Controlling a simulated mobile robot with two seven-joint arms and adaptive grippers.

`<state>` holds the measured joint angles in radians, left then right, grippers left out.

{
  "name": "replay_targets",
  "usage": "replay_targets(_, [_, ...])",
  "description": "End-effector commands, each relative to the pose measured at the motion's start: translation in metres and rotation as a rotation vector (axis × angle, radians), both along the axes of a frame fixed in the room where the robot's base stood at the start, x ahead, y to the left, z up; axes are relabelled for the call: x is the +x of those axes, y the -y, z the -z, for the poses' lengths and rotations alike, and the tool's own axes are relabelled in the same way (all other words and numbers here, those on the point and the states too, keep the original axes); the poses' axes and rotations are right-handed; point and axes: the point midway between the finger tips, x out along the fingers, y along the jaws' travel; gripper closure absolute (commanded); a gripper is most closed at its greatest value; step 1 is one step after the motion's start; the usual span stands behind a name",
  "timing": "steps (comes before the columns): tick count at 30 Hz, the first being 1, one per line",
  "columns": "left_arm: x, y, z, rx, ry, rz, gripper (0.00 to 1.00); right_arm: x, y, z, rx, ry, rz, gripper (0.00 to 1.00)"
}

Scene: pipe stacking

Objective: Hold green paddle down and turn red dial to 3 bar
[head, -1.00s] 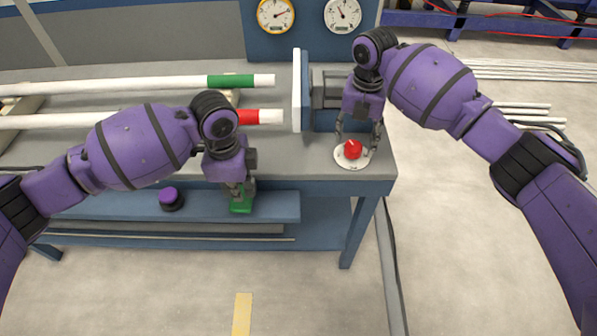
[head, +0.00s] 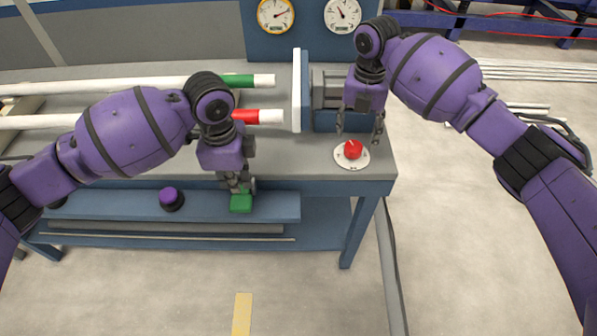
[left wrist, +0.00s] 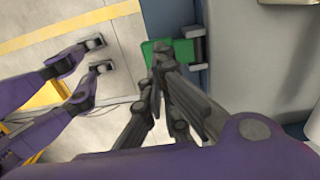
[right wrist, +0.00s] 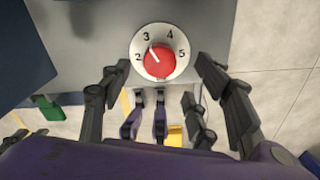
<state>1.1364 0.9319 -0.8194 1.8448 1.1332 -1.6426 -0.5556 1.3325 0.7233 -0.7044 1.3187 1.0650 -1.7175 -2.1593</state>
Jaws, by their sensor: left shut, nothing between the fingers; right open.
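The green paddle (head: 240,204) sticks out from the bench's front edge; it also shows in the left wrist view (left wrist: 160,52). My left gripper (head: 238,187) is shut and empty, its tips at the paddle. Whether they press it I cannot tell. The red dial (head: 353,149) sits on a white round plate at the bench's right corner. In the right wrist view the dial (right wrist: 160,62) has numbers 2 to 5 around it, and its white mark points up-left, near the 3. My right gripper (head: 360,137) is open above the dial, fingers apart on either side, not touching it.
A yellow-rimmed gauge (head: 275,14) and a white gauge (head: 342,15) stand on the back panel. White pipes with green (head: 238,81) and red (head: 246,116) bands lie on the bench. A purple button (head: 170,198) is left of the paddle.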

Motion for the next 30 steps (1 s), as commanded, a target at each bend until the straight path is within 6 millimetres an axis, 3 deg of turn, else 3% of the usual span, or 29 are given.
replay_targets(18, [0.0,0.0,-0.06,0.0,0.001,0.0,1.0,0.0,0.0,0.0,0.0,0.0,0.0,0.44])
replay_targets(30, [0.0,0.0,-0.063,0.0,0.0,0.0,1.0,0.0,0.0,0.0,0.0,0.0,0.0,0.44])
